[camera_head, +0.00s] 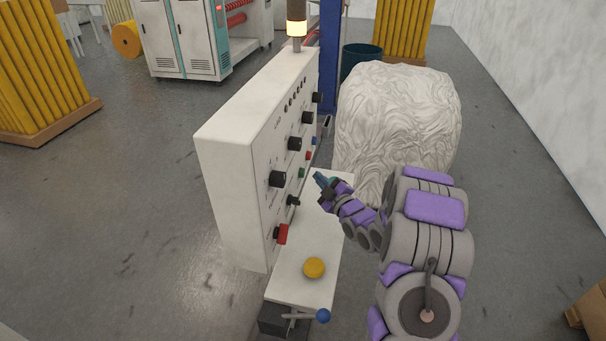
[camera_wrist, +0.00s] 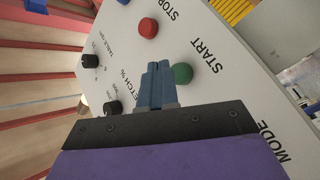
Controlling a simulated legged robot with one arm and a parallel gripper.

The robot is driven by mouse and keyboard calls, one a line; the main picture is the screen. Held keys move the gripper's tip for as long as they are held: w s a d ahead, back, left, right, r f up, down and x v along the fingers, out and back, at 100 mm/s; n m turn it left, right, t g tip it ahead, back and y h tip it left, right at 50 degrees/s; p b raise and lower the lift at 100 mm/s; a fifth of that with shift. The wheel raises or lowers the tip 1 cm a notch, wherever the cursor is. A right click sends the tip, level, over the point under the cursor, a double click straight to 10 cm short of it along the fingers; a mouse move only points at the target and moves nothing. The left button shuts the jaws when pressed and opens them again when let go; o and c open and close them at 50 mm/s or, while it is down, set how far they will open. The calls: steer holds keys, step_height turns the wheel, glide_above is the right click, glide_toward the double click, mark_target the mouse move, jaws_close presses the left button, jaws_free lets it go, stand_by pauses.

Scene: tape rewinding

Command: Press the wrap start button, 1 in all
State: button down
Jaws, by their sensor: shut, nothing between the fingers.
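The green button (camera_head: 301,173) sits on the face of the white control panel (camera_head: 231,188). In the wrist view the green button (camera_wrist: 183,73) is beside the label START. My gripper (camera_head: 319,178) is shut and empty, to the right of the green button in the head view, with a small gap in the picture. In the wrist view my gripper's blue fingertips (camera_wrist: 158,68) point at the panel just left of the green button and hide a little of its edge. I see no clear contact. A red button (camera_wrist: 148,27) near the label STOP is above.
Black knobs (camera_head: 277,179) and a red switch (camera_head: 281,234) stick out of the panel. The ledge (camera_head: 290,285) below bears a yellow button (camera_head: 314,267); a lever with a blue ball (camera_head: 323,315) is at its front. A large wrapped bundle (camera_head: 398,112) stands behind my arm.

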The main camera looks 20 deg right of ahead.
steer(key=shift+w+a, duration=0.25)
steer(key=shift+w, duration=0.2)
steer(key=shift+d, duration=0.1)
steer(key=shift+a, duration=0.3)
steer(key=shift+d, duration=0.2)
steer(key=shift+a, duration=0.15)
stand_by(1.1)
steer(key=shift+w+a+b, duration=0.2)
steer(key=shift+a+b, duration=0.1)
steer(key=shift+a, duration=0.05)
